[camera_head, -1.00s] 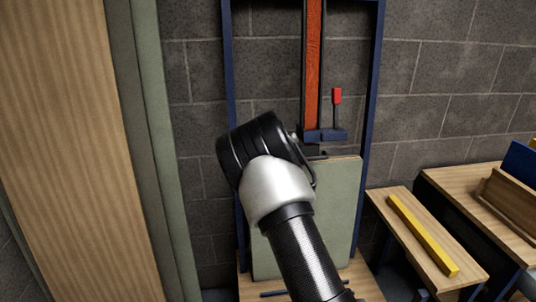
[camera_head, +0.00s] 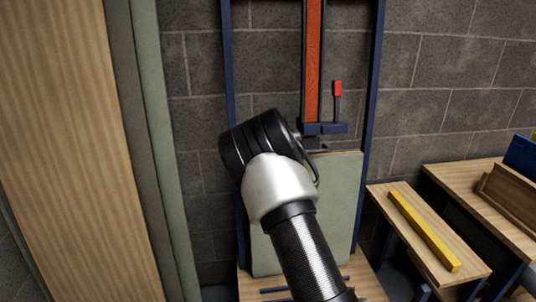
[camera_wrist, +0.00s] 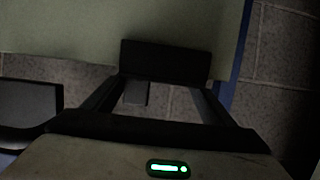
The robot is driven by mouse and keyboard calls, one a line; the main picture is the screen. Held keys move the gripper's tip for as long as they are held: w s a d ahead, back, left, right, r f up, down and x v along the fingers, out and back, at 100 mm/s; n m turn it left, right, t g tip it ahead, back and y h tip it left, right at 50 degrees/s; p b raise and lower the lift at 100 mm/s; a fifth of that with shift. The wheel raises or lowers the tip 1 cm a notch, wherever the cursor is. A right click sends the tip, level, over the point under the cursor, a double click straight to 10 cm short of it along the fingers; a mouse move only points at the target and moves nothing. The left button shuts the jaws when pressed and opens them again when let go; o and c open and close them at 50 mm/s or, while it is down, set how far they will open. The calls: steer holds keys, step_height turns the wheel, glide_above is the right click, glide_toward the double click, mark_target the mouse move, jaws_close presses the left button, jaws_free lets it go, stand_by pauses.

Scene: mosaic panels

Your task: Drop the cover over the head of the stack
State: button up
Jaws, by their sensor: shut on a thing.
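In the head view a pale green panel (camera_head: 342,205) stands upright on a wooden base, inside a tall blue frame (camera_head: 370,110). I cannot make out separate layers of a stack in it. My arm crosses in front of the panel and hides its left part. The block lies in front of a pale green surface. I cannot tell for certain whether this block is the cover.
A red-orange bar with a blue clamp (camera_head: 325,128) and red handle stands above the panel. At right, a yellow bar (camera_head: 425,230) lies on a wooden bench (camera_head: 385,195). A wooden board (camera_head: 75,150) and green panels (camera_head: 160,150) stand at left. Grey block wall behind.

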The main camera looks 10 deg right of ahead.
steer(key=shift+f, duration=0.25)
steer(key=o, duration=1.2)
steer(key=shift+s, duration=0.1)
steer(key=shift+d+f, duration=0.1)
steer(key=shift+s+d, duration=0.1)
steer(key=shift+s, duration=0.05)
steer(key=v, duration=1.7)
steer(key=shift+a+r+p, duration=0.35)
steer(key=shift+p, duration=0.05)
